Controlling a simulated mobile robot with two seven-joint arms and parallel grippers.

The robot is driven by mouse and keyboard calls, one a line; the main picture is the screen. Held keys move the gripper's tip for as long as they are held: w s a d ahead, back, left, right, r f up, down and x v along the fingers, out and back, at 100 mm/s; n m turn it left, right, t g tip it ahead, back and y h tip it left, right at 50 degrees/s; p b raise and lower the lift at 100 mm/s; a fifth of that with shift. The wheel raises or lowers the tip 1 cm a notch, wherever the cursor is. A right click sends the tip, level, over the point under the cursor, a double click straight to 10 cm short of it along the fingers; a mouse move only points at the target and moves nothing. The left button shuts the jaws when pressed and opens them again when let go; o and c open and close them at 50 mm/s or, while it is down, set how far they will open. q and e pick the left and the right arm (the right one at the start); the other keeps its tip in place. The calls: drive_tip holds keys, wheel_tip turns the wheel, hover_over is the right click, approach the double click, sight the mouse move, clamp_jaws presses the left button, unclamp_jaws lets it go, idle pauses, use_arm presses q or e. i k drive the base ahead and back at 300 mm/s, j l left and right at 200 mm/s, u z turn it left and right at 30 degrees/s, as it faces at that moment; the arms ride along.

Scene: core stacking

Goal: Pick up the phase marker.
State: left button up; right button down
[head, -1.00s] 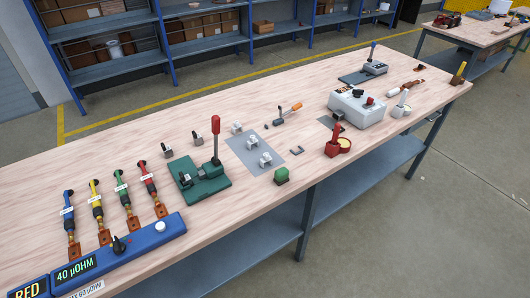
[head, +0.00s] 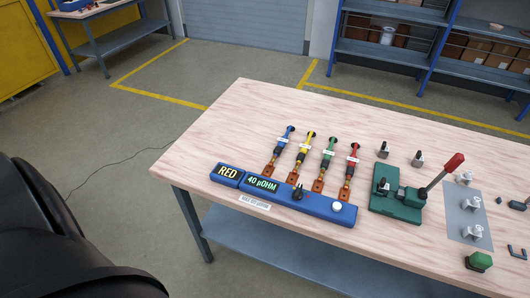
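I cannot pick out with certainty which object is the phase marker. Each runs down to a copper lug at a blue meter box (head: 318,203). One display (head: 228,171) reads RED and another (head: 262,185) reads 40 µOHM. Neither of my grippers is in view.
A green press (head: 397,202) with a red-handled lever (head: 441,175) stands right of the cables. Small grey clamps (head: 473,232) sit on a grey mat (head: 459,214). A green block (head: 478,261) lies near the front edge. The bench's back left (head: 243,108) is clear.

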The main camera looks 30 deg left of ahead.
sight(475, 203)
drive_tip(key=u, duration=0.8)
drive_tip(key=z, duration=1.4)
